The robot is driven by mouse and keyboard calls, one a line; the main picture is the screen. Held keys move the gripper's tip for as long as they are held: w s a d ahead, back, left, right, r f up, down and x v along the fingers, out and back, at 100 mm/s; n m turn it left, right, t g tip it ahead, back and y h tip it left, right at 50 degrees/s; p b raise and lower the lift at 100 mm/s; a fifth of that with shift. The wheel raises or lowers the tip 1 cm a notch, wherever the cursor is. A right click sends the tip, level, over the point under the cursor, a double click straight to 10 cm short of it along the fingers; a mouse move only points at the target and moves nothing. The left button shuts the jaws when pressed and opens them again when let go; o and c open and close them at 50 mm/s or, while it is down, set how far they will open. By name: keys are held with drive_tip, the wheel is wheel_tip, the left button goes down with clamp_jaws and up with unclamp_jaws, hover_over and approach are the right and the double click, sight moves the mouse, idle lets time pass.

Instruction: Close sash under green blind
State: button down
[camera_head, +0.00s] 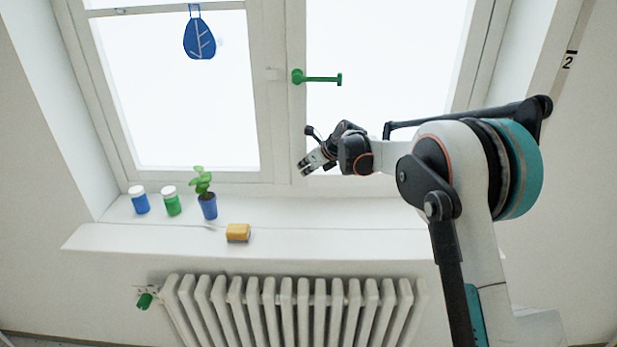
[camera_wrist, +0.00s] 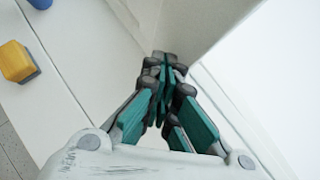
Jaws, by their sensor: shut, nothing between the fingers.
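The window has a left sash (camera_head: 262,140) and a right sash (camera_head: 297,130), both with white frames and bright panes. A green handle (camera_head: 318,78) on the right sash points sideways to the right. No green blind is in view; the window's top is cut off. I cannot tell if either sash stands ajar. My gripper (camera_head: 304,168) is shut and empty, in front of the right sash's lower left corner. In the wrist view its closed fingers (camera_wrist: 164,62) are close to a white frame edge; I cannot tell if they touch it.
On the sill (camera_head: 330,238) stand a blue jar (camera_head: 139,203), a green jar (camera_head: 172,205) and a potted plant (camera_head: 208,207). A yellow sponge (camera_head: 238,233) lies nearby. A radiator (camera_head: 290,305) is below. The sill's right part looks clear.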

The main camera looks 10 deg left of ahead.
drive_tip(key=w, duration=0.3)
drive_tip(key=shift+w+a+r, duration=0.15)
drive_tip(key=shift+a+r, duration=0.05)
drive_tip(key=shift+a, duration=0.1)
idle(0.4)
